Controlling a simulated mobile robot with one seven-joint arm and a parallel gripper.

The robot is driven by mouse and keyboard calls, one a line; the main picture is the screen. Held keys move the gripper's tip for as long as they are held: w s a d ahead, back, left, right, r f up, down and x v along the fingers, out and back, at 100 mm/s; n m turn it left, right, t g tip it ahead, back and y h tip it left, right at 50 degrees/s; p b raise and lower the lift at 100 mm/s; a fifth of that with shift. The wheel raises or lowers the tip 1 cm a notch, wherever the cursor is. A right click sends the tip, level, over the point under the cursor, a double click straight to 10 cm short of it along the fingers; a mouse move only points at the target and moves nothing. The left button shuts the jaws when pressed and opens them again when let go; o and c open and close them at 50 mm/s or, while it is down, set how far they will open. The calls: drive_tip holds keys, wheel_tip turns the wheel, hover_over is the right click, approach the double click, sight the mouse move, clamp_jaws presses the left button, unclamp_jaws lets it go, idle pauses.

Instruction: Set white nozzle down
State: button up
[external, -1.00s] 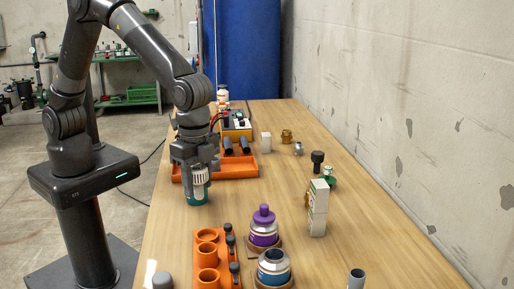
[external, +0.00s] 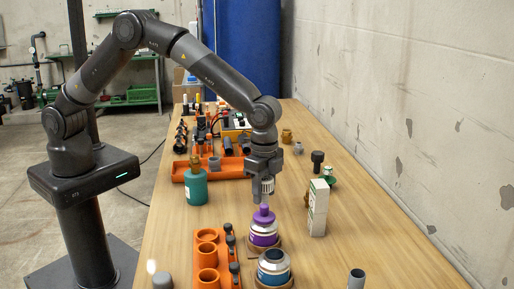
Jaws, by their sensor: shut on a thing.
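The white ribbed nozzle (external: 267,187) is held in my gripper (external: 265,179), which is shut on it and points down. In the picture they are just above the purple-capped bottle (external: 264,228). I cannot tell how far apart the nozzle and the purple cap are, or whether they line up in depth. The teal bottle (external: 194,189) stands upright to the left, with a brass-coloured piece (external: 195,163) at its top.
A blue-banded jar (external: 273,268) and an orange holder (external: 207,256) stand in front. A white-green box (external: 318,208) stands to the right. An orange tray (external: 235,171) lies behind. Bare wooden table (external: 375,250) shows at the front right.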

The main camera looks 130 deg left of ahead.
drive_tip(key=shift+f, duration=2.05)
drive_tip(key=o, duration=1)
drive_tip(key=shift+f, duration=0.15)
